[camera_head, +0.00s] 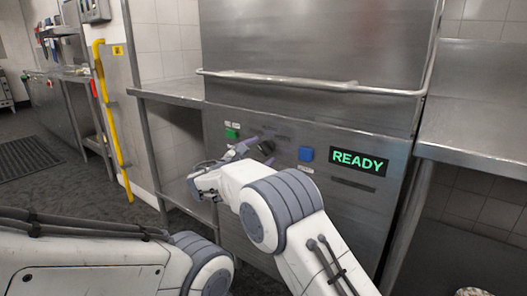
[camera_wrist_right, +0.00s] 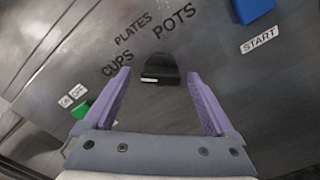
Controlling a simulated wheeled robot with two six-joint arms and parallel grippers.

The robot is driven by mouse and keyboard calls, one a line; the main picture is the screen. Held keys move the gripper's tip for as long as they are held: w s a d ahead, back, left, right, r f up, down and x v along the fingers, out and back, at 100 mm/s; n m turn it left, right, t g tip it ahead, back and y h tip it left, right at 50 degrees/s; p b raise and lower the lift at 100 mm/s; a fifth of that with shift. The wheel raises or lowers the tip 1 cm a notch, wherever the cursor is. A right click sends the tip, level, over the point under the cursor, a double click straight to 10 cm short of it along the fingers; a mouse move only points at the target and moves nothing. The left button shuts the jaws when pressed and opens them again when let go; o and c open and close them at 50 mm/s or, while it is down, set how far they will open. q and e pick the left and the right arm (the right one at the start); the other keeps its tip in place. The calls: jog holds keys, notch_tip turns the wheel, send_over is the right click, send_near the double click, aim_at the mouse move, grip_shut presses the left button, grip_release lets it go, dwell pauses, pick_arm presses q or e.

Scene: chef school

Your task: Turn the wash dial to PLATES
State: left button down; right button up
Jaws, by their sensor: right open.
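The wash dial (camera_wrist_right: 160,69) is a black knob on the steel front panel. In the wrist view the labels CUPS (camera_wrist_right: 117,63), PLATES (camera_wrist_right: 133,29) and POTS (camera_wrist_right: 174,28) are printed around its far side. A small pale mark shows on the knob's near side; which label it points to is unclear. My right gripper (camera_wrist_right: 158,76) is open, with its purple fingers on either side of the dial and a visible gap to each. In the head view the dial (camera_head: 266,147) is partly hidden by my right gripper (camera_head: 240,152). My left gripper is out of view.
A blue START button (camera_head: 306,154) is right of the dial, beside a lit READY display (camera_head: 358,161). A green button (camera_head: 231,134) is to the left. A horizontal bar handle (camera_head: 310,82) crosses above. Steel counters (camera_head: 172,92) flank the machine.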

jog(key=shift+w+d, duration=0.1)
jog(key=shift+d, duration=0.05)
jog(key=shift+c, duration=0.3)
jog(key=c, duration=1.3)
jog(key=shift+f+m+b, duration=0.2)
jog(key=shift+m+b, duration=0.4)
jog(key=shift+b, duration=0.2)
jog(key=shift+m+b, duration=4.3)
jog(key=shift+b, duration=0.15)
jog(key=o, duration=1.4)
jog(key=shift+a+r, duration=0.1)
jog(key=shift+a, duration=0.1)
jog(key=shift+c, duration=0.2)
